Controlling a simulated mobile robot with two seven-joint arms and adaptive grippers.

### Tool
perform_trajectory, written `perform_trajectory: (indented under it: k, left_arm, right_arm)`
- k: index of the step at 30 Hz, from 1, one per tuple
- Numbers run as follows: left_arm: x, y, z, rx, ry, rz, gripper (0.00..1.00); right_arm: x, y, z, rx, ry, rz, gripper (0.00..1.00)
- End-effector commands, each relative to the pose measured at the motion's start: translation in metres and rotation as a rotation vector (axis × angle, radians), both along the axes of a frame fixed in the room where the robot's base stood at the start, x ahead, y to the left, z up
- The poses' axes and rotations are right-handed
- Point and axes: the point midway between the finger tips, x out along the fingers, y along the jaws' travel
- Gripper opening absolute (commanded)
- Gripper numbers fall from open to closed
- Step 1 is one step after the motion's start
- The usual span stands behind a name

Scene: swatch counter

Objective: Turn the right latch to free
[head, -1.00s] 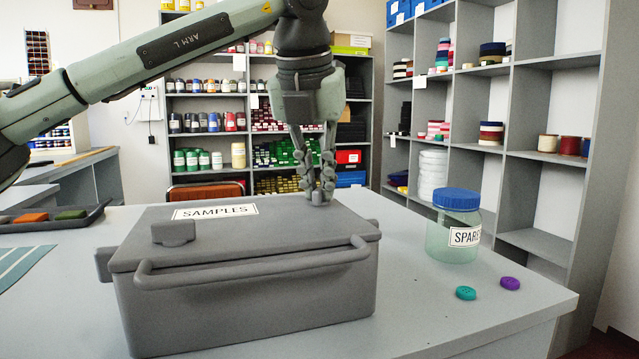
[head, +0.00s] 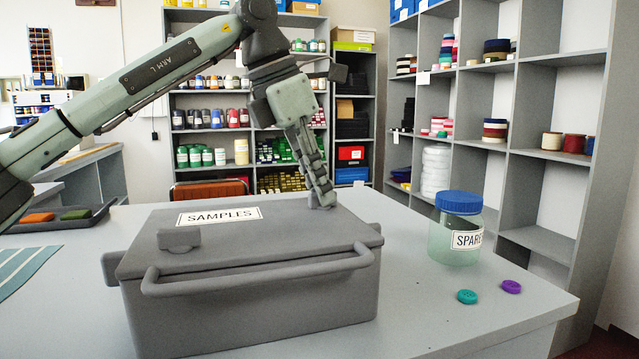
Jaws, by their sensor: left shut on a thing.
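The grey box (head: 255,300) stands on the counter with its lid (head: 265,243) down and a SAMPLES label on top. The left latch (head: 179,239) is a grey block near the lid's front left. The right latch (head: 316,204) is near the lid's right side, mostly hidden by my left gripper (head: 322,198). That gripper comes down tilted from above and is shut on the right latch. Its fingers overlap in this view, so the latch's exact angle cannot be told. My right gripper is not in view.
A bar handle (head: 260,268) runs along the box front. A jar with a blue lid (head: 458,203) stands to the right. Teal (head: 467,297) and purple (head: 511,287) buttons lie near the counter's right edge. A dark tray (head: 92,218) is at left.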

Motion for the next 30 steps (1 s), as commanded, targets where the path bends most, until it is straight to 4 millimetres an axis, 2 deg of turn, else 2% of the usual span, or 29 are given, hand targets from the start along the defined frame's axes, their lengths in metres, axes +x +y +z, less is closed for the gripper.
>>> perform_trajectory:
  k: [9, 25, 26, 30]
  left_arm:
    - [0.0007, 0.0003, 0.0007, 0.0, 0.0, -0.119, 0.0]
    - [0.0006, 0.0003, 0.0005, 0.001, 0.0, -0.143, 0.0]
    - [0.0006, 0.0003, 0.0005, 0.002, -0.001, -0.142, 0.11]
    - [0.0006, 0.0003, 0.0005, 0.002, -0.001, -0.142, 0.28]
  right_arm:
    - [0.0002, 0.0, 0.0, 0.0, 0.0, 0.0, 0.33]
    - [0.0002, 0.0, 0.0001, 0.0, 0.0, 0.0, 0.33]
    - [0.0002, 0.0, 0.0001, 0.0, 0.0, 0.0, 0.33]
    - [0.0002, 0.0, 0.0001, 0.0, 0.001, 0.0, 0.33]
